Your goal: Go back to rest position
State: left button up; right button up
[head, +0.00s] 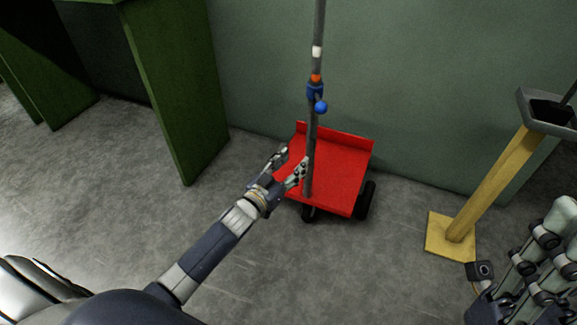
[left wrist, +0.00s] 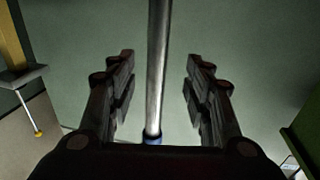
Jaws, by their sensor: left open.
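My left gripper (head: 291,161) reaches in from the lower left and is open beside the grey pole (head: 311,145). The pole rises from the red cart and carries a white band, an orange band and a blue clamp with a blue knob (head: 320,106). In the left wrist view the open left gripper (left wrist: 160,62) has a finger to each side of the pole (left wrist: 157,75), with gaps on both sides. I cannot tell whether the pole is between the fingers in depth. My right gripper (head: 535,262) shows partly at the lower right; its opening is unclear.
The red cart (head: 345,175) with black wheels stands against the green-grey wall (head: 420,80). A yellow post (head: 490,190) with a grey tray top stands at right. A dark green panel (head: 178,90) stands at left. Grey floor between is clear.

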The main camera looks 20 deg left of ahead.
pick_arm(q)
jog(key=shift+s+a, duration=0.15)
jog(key=shift+s, duration=0.55)
